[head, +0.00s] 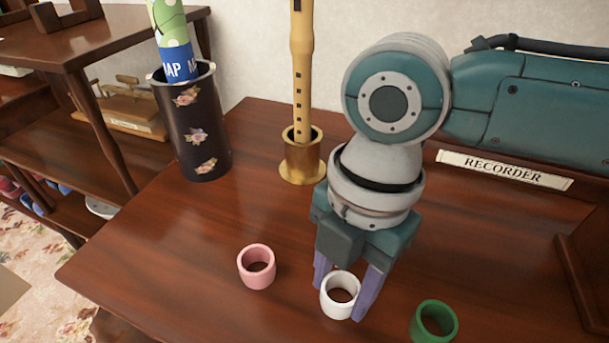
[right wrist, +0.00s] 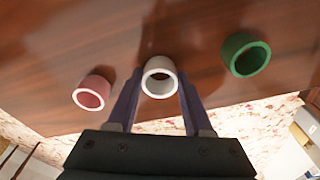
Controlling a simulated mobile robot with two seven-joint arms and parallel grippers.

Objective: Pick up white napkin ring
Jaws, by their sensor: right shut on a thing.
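The white napkin ring (head: 336,310) is between the two purple fingers of my right gripper (head: 339,302), near the front of the brown wooden table (head: 200,235). The fingers are shut on it, one on each side. In the right wrist view, the white napkin ring (right wrist: 157,64) also sits between the fingertips of the right gripper (right wrist: 159,78), its opening facing the camera. I cannot tell whether it touches the tabletop. My left gripper is not in view.
A pink ring (head: 256,279) stands to the left and a green ring (head: 416,322) to the right. Behind are a recorder (head: 302,60) in a brass holder (head: 301,165), a dark flowered container (head: 195,130) with a rolled map (head: 175,55), and a RECORDER label (head: 504,169).

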